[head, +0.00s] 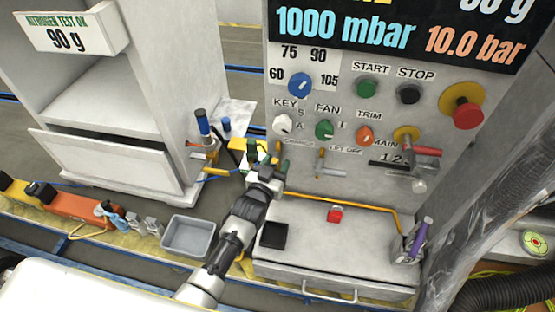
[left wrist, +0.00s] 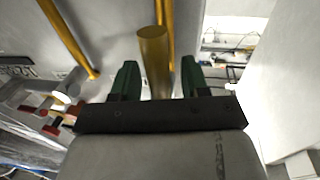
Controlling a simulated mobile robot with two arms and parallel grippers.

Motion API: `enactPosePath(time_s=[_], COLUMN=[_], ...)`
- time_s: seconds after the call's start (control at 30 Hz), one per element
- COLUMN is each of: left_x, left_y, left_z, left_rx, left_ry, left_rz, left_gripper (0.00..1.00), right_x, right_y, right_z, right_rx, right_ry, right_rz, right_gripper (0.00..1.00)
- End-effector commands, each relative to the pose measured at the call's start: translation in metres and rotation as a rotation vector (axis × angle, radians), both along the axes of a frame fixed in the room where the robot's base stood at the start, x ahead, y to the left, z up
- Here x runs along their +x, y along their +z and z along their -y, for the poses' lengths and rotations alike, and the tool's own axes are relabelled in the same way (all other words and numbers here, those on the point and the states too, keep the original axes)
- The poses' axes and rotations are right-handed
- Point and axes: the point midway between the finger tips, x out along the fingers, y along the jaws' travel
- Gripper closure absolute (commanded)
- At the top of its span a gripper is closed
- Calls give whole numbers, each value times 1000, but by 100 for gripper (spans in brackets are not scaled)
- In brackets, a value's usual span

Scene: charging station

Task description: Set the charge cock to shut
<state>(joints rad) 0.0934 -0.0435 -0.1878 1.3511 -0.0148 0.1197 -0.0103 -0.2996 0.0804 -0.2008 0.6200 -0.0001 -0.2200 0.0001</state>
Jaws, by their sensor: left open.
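The charge cock's lever, a yellow-brown rod (left wrist: 153,62), stands between the two green fingers of my left gripper (left wrist: 157,80) in the left wrist view. The fingers are open, with a visible gap on each side of the rod. In the head view my left gripper (head: 266,158) is at the lower left of the grey panel, just below the partly covered charge label (head: 298,143). It hides most of the cock there. My right gripper is not in view.
The let-off cock (head: 320,163) with its upright orange lever is close to the right. Knobs such as the green fan knob (head: 324,129) sit above. A yellow pipe (head: 345,202) runs below. A red block (head: 334,214) and black tray (head: 273,235) are on the ledge.

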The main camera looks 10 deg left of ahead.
Motion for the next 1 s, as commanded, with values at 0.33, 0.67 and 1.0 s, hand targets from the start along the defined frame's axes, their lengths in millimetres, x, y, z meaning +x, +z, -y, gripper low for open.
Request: enactPosePath(time_s=[0.33,0.67,1.0], left_x=[12,11,11], left_y=[0,0,-1], left_z=[2,3,1], left_rx=[0,0,-9], left_ry=[0,-1,-2], left_rz=[0,0,-1], left_gripper=[55,87,100], right_x=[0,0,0], right_y=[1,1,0], right_z=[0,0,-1], right_rx=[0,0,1], right_ry=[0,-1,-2], right_rz=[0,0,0], right_gripper=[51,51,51])
